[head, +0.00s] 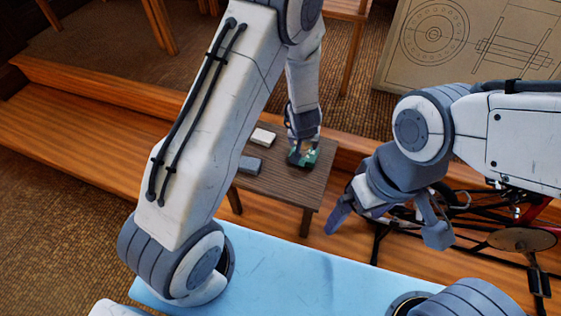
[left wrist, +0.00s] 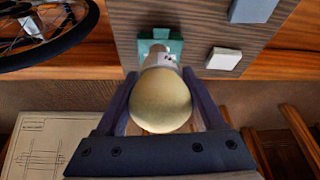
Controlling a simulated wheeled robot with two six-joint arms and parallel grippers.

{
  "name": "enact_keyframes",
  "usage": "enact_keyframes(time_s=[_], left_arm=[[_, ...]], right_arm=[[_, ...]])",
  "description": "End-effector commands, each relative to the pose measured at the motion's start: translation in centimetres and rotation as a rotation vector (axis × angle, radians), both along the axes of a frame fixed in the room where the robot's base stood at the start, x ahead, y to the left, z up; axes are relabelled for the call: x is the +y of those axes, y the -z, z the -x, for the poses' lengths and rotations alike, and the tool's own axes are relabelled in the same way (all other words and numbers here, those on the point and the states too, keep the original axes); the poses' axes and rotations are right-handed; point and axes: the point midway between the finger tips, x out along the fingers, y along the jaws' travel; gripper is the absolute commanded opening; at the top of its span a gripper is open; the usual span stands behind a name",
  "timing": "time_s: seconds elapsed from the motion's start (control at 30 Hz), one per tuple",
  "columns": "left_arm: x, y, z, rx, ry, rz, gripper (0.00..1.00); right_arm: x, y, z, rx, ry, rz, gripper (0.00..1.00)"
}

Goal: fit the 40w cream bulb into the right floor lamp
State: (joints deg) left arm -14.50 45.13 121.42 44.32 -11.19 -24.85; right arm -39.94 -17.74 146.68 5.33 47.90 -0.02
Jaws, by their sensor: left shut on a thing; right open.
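The cream bulb (left wrist: 161,103) is between the two fingers of my left gripper (left wrist: 163,84) in the left wrist view, with its round end toward the camera and its white collar pointing at a teal block (left wrist: 174,46) on a small table. I cannot tell whether its base still sits in the block. In the head view my left gripper (head: 303,137) is over the teal block (head: 311,159), and the bulb is mostly hidden. My right gripper (head: 390,226) is open and empty, right of the table. I cannot make out a floor lamp.
The small brown table (head: 285,178) also holds a white block (head: 263,137) and a grey block (head: 250,165). A bicycle (head: 520,239) lies near my right arm. A drawing board (head: 455,50) stands behind. A wooden step (head: 80,140) crosses the floor.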

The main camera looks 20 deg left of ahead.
Motion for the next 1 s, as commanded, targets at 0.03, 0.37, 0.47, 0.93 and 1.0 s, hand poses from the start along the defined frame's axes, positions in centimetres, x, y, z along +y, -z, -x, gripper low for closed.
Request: enact_keyframes(time_s=[0.03, 0.37, 0.47, 0.93, 1.0], left_arm=[[-0.8, 1.1, -0.2, 0.002, -0.004, 0.001, 0.35], [1.9, 4.9, -0.5, 0.004, -0.023, 0.002, 0.35], [4.0, 6.2, -0.4, 0.004, -0.023, 0.002, 0.35], [10.0, 9.1, -0.2, 0.006, -0.017, 0.002, 0.35], [10.0, 9.7, -0.1, 0.007, -0.018, 0.003, 0.35]], right_arm=[[0.0, 0.6, 0.0, 0.0, 0.0, 0.0, 1.0], [0.0, 4.9, 0.0, 0.0, 0.0, 0.0, 1.0], [0.0, 6.8, 0.0, 0.0, 0.0, 0.0, 1.0], [0.0, 10.9, 0.0, 0.0, 0.0, 0.0, 1.0], [0.0, 11.1, 0.0, 0.0, 0.0, 0.0, 1.0]])
